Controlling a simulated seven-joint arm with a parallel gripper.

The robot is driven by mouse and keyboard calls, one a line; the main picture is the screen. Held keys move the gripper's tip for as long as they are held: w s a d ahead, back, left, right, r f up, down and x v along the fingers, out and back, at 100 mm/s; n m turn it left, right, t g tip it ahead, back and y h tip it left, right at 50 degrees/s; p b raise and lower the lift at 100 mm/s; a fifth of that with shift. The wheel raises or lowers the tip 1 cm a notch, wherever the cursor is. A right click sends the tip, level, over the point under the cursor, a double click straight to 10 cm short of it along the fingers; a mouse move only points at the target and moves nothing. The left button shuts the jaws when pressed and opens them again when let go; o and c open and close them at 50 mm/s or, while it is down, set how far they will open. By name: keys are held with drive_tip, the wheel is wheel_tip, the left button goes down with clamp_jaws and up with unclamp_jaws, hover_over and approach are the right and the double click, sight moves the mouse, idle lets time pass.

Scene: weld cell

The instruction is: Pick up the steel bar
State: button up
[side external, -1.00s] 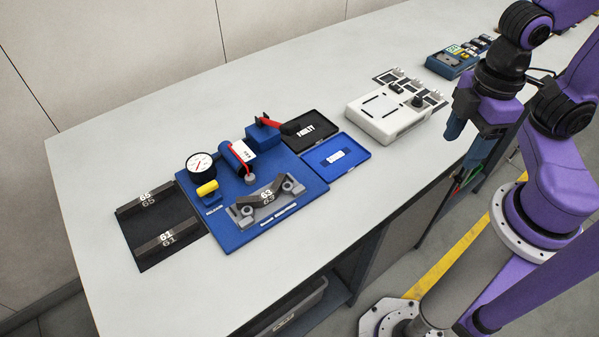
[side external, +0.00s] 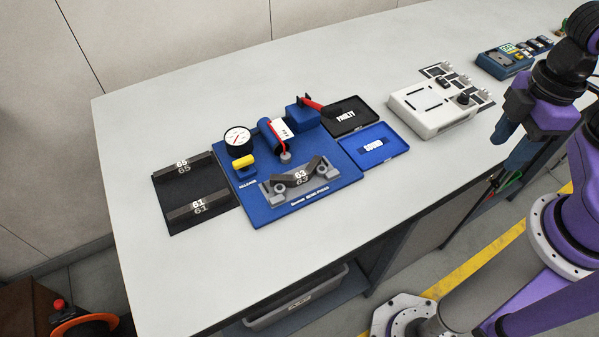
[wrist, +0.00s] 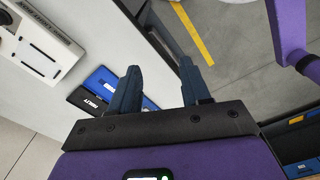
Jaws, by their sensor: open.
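Dark steel bars marked 65 (side external: 188,175) and 61 (side external: 190,209) lie on a black mat (side external: 163,196) at the left of the bench. A bent-looking bar marked 63 (side external: 311,170) rests across grey supports on the blue press (side external: 255,205). Which bar is the steel bar meant cannot be told. My gripper (side external: 502,135) hangs beyond the bench's front edge, right of the white box and far from all the bars. In the wrist view my gripper (wrist: 160,68) is open and empty, its two dark fingers apart. No bar shows in the wrist view.
The press carries a gauge (side external: 238,140), a blue cylinder and a red-handled lever (side external: 312,104). A black FAULTY tray (side external: 365,124) and a blue tray (side external: 395,148) sit beside it. A white box (side external: 440,121) stands nearer my gripper. The bench front is clear.

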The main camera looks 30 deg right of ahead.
drive_tip(key=n, duration=0.5)
hover_over(301, 174)
wheel_tip(301, 174, down, 11)
drive_tip(key=shift+w+d+f, duration=0.1)
drive_tip(key=shift+f, duration=2.65)
clamp_jaws()
